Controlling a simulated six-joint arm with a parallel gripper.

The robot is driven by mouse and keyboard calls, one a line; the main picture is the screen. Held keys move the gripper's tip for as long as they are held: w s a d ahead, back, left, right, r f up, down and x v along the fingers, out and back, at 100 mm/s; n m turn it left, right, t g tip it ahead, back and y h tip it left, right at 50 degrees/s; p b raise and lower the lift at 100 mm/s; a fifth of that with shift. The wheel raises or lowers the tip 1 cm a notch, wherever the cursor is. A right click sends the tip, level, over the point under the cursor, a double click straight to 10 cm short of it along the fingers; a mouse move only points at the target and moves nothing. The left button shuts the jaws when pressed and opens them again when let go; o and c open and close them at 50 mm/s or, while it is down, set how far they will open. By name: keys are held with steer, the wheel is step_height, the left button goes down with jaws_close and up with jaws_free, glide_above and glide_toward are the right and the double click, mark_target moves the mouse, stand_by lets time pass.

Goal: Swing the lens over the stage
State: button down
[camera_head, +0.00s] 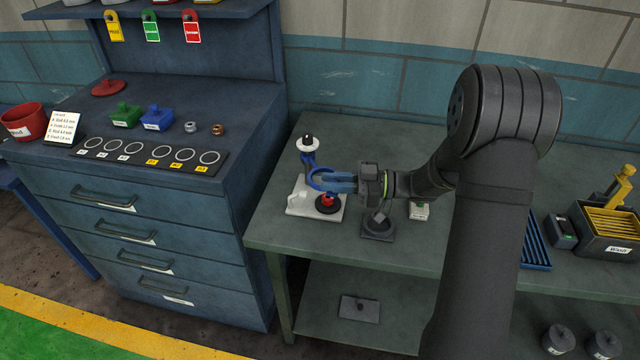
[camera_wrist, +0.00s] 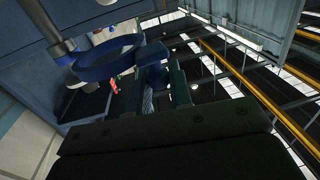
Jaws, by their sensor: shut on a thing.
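The lens is a blue ring (camera_head: 313,184) on a blue arm that comes off an upright post with a white top (camera_head: 308,145). The post stands on a white base (camera_head: 298,206). The stage is a dark round disc (camera_head: 322,210) with a small red thing (camera_head: 328,198) on it, at the base's right front. My gripper (camera_head: 338,182) reaches in from the right, shut on the lens's tab. In the wrist view the ring (camera_wrist: 92,73) shows beyond my fingers (camera_wrist: 162,88). The ring is raised near the stage; I cannot tell whether it is centred over it.
A dark square holder (camera_head: 378,230) and a small white-labelled block (camera_head: 419,211) stand right of the base. A blue rack (camera_head: 536,245) and a bin (camera_head: 609,232) are far right. The blue drawer cabinet (camera_head: 180,220) stands left. The green table's left front (camera_head: 270,228) is clear.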

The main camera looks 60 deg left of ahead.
steer(key=shift+w+n+g+h, duration=0.8)
steer(key=shift+w+n+h, duration=0.1)
steer(key=shift+w+h, duration=0.2)
steer(key=shift+r, duration=0.1)
steer(key=c, duration=1.4)
jaws_free()
steer(key=shift+w, duration=0.1)
steer(key=shift+o, duration=0.2)
steer(key=v, duration=1.7)
steer(key=shift+w+d, duration=0.15)
steer(key=x, duration=1.7)
steer(key=shift+s, duration=0.25)
